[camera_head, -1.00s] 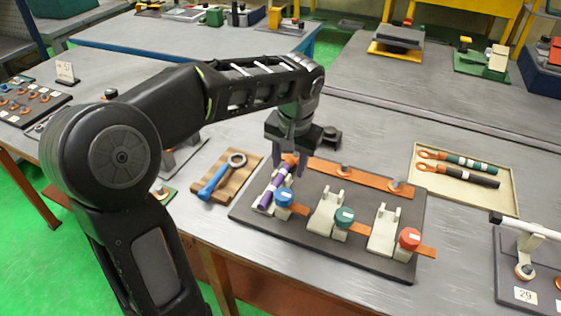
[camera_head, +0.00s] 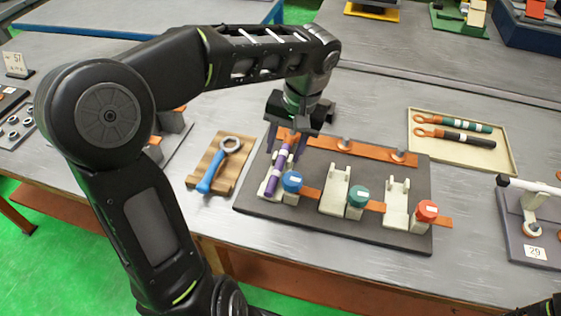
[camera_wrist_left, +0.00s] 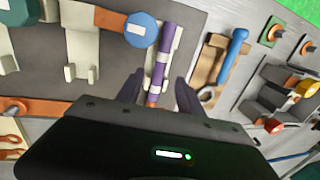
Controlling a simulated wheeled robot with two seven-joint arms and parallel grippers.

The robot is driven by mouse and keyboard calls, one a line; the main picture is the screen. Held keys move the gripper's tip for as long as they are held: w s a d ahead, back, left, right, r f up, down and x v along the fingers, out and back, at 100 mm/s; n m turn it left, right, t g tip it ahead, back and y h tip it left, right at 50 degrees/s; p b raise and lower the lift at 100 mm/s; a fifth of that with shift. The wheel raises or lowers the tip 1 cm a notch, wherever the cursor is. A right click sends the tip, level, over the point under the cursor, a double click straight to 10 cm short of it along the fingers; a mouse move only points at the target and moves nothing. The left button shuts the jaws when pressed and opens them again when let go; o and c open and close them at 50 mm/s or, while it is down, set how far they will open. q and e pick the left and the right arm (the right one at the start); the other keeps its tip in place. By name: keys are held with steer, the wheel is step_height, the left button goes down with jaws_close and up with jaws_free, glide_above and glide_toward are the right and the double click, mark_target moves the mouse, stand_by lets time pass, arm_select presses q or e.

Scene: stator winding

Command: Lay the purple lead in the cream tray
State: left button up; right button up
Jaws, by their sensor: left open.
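The purple lead (camera_head: 279,168), with white bands and an orange end, lies in the leftmost cradle of the dark board. It also shows in the left wrist view (camera_wrist_left: 161,62). My left gripper (camera_head: 287,148) is open above the orange end of the lead. In the left wrist view its fingers (camera_wrist_left: 158,88) stand on either side of the lead, with a gap to each side. The cream tray (camera_head: 509,159) is at the right and holds a green lead (camera_head: 465,126) and a black lead (camera_head: 467,139).
The dark board (camera_head: 345,232) also carries blue (camera_head: 292,181), green (camera_head: 357,195) and red (camera_head: 427,210) knobs, plus an orange bar (camera_head: 345,147). A blue-handled wrench (camera_head: 210,178) lies on a wooden block at the left. The tray's front strip is free.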

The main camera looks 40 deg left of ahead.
mark_target(279, 165)
arm_select(q)
steer(key=shift+f, duration=0.2)
steer(key=f, duration=0.2)
steer(key=a+f, duration=0.1)
steer(key=f, duration=0.2)
steer(key=shift+s+p, duration=0.2)
steer(key=shift+p, duration=0.2)
steer(key=shift+c, duration=0.2)
jaws_close()
stand_by(0.4)
